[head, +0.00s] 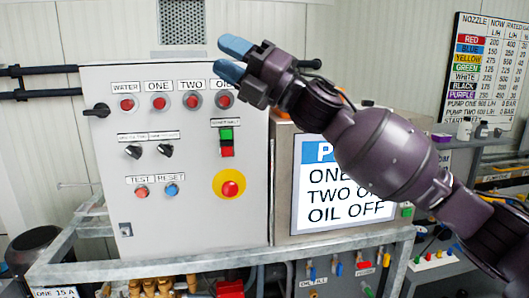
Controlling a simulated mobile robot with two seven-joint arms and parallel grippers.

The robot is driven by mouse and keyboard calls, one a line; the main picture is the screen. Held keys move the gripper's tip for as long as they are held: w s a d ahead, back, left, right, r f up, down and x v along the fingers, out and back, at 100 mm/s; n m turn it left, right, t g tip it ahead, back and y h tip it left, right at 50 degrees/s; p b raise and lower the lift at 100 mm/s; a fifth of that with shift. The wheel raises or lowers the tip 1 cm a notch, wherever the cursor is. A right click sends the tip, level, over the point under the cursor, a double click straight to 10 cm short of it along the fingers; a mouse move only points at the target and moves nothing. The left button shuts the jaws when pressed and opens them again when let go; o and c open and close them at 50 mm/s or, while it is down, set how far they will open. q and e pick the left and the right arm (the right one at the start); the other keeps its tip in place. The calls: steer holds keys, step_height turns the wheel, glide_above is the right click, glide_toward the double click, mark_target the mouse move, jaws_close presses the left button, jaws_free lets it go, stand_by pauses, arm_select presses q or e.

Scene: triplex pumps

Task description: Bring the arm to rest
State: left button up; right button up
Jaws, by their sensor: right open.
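My right arm comes in from the right, purple and dark, and reaches up and to the left. Its gripper (231,59) has blue fingertips and is open with nothing between the fingers. In the picture it overlaps the upper right corner of a grey control panel (90,190). It partly covers the label above the rightmost red lamp (223,100). I cannot tell how far it is from the panel face. My left gripper is not in view.
The panel carries a red emergency button (230,188), a green and red switch (226,134) and several lamps and knobs. A screen (312,205) stands to its right, partly hidden by my arm. A metal frame (220,258) runs below. A nozzle chart (486,72) hangs at the right.

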steer(key=w+d+f+m+t+h, duration=0.3)
steer(key=d+f+m+t+h, duration=0.15)
steer(key=f+m+t, duration=0.4)
steer(key=w+d+f+m+t+h, duration=0.35)
steer(key=d+f+m+t, duration=0.2)
steer(key=f+m, duration=0.6)
steer(key=s+d+f+m+h, duration=0.1)
steer(key=d+f+m+h, duration=0.4)
steer(key=f, duration=0.3)
steer(key=s+d+f+m+h, duration=0.1)
steer(key=d+f+m+h, duration=0.25)
steer(key=f+m, duration=0.35)
steer(key=s+d+f+m+g+h, duration=0.1)
steer(key=s+d+f+m+h, duration=0.1)
steer(key=s+d+f, duration=0.35)
steer(key=s+d+f+m+g+h, duration=0.1)
steer(key=s+d+f+m, duration=0.15)
steer(key=f, duration=0.55)
steer(key=s+d+f+m+g+h, duration=0.1)
steer(key=s+d+f+h, duration=0.15)
steer(key=s+f, duration=0.35)
steer(key=s+d+f+m+g, duration=0.1)
steer(key=s+d+f, duration=0.1)
steer(key=s+f, duration=0.5)
steer(key=s+d+f+m+g+h, duration=0.1)
steer(key=s+d+f+g, duration=0.1)
steer(key=s+f, duration=0.5)
steer(key=shift+s+d+f+g+h, duration=0.25)
steer(key=shift+s+f+g+h, duration=0.1)
steer(key=shift+s, duration=0.7)
